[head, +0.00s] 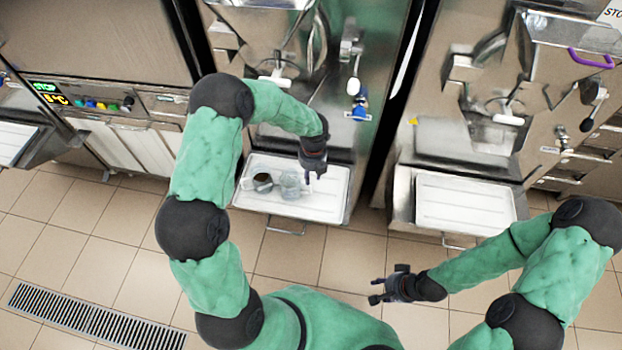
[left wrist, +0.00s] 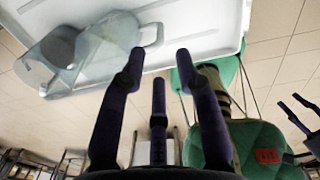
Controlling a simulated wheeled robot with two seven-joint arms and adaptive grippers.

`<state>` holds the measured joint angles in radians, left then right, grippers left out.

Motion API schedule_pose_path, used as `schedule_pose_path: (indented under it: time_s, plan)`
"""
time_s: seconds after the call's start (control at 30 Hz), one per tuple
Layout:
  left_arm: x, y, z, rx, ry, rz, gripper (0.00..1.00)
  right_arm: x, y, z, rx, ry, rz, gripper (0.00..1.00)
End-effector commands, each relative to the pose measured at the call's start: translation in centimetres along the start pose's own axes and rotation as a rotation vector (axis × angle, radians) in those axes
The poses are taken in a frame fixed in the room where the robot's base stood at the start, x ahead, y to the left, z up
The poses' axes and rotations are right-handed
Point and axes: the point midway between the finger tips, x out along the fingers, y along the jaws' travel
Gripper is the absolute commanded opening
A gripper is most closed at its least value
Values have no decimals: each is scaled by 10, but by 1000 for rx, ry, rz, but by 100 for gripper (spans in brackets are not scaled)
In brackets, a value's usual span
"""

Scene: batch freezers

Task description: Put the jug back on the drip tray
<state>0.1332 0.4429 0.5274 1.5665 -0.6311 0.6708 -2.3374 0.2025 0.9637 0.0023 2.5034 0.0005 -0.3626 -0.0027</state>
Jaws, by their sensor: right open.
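A clear jug (head: 290,184) stands on the white drip tray (head: 318,208) of the middle freezer. In the left wrist view the see-through jug (left wrist: 104,42) has its handle towards my fingers, and the white tray (left wrist: 205,22) lies behind it. My left gripper (head: 314,176) is at the jug's right side, by the handle. In the left wrist view its fingers (left wrist: 160,75) are spread, with nothing between them, and look apart from the handle. My right gripper (head: 380,287) is open and empty over the floor.
The right freezer has an empty white tray (head: 465,203). The tiled floor in front is clear.

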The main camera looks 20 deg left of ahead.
Motion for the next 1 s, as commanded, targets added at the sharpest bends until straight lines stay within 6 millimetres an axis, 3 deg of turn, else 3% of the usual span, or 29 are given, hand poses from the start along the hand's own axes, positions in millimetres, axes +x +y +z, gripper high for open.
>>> schedule_pose_path:
  time_s: [0.1,0.23,0.37,0.47,0.7,1.0]
  plan:
    - [-19,0,1,0,-3,-1,33,-7,-2,0,0,0,0,41]
    - [-27,0,0,-1,0,-1,33,-9,-3,0,0,0,0,41]
    - [-22,-5,-8,-61,14,-17,33,-10,-4,0,0,0,0,41]
    - [-6,-15,-26,-213,47,-55,33,-10,-3,0,0,0,0,41]
    - [41,-46,-91,-848,196,-148,33,-10,-3,0,0,0,0,41]
    - [79,-63,-171,-1727,404,-118,33,-10,-3,0,0,0,0,41]
